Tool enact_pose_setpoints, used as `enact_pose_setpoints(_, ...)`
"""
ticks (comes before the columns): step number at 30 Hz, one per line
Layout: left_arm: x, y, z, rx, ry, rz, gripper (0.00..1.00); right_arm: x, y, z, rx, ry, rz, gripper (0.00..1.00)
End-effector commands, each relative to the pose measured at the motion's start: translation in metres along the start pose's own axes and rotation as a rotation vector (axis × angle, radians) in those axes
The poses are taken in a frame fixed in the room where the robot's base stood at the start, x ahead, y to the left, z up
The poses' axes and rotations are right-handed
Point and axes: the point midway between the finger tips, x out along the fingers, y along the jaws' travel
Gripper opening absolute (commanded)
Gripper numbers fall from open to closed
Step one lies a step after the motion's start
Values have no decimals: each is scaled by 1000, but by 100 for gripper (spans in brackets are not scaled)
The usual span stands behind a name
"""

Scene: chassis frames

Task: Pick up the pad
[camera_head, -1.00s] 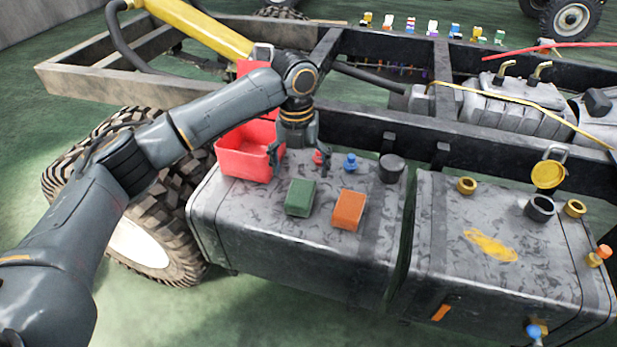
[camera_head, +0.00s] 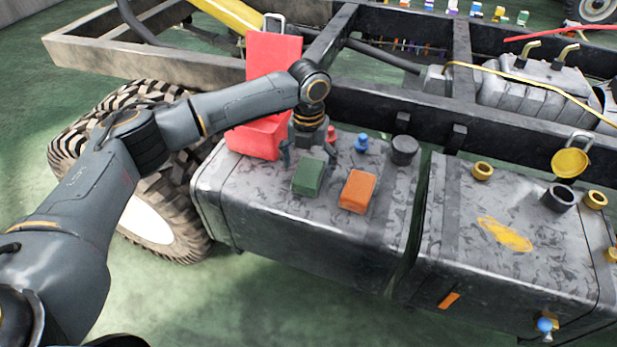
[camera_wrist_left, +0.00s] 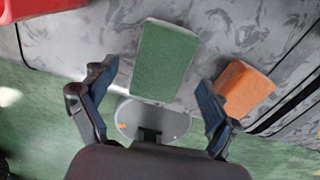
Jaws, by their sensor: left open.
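A green pad (camera_head: 308,178) and an orange pad (camera_head: 357,191) lie on top of the left grey tank (camera_head: 260,205). My left gripper (camera_head: 309,157) points down, open and empty, just behind and above the green pad. In the left wrist view the green pad (camera_wrist_left: 162,60) shows between and beyond the open fingers of my left gripper (camera_wrist_left: 157,82), without visible contact. The orange pad (camera_wrist_left: 246,88) is to the right, outside the fingers. My right gripper is not in view.
An open red box (camera_head: 262,138) stands beside the gripper on the left. A blue knob (camera_head: 361,143), a small red knob (camera_head: 331,134) and a black cap (camera_head: 404,150) are behind the pads. The dark frame rail (camera_head: 420,113) runs behind; the tank's front is bare.

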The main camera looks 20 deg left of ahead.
Motion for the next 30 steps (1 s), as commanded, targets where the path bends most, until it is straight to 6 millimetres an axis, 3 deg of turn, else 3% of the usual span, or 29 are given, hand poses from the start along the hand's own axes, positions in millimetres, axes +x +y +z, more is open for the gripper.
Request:
enact_pose_setpoints(6, 26, 0, 1, 0, 1, 1, 88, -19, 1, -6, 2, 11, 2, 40)
enact_pose_setpoints(14, 28, 0, 1, 0, 0, 0, 88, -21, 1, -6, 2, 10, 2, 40)
enact_pose_setpoints(22, 27, 0, 1, 0, 0, 0, 33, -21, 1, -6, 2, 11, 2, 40)
enact_pose_setpoints(30, 27, 0, 1, 0, 0, 0, 30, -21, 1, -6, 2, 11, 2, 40)
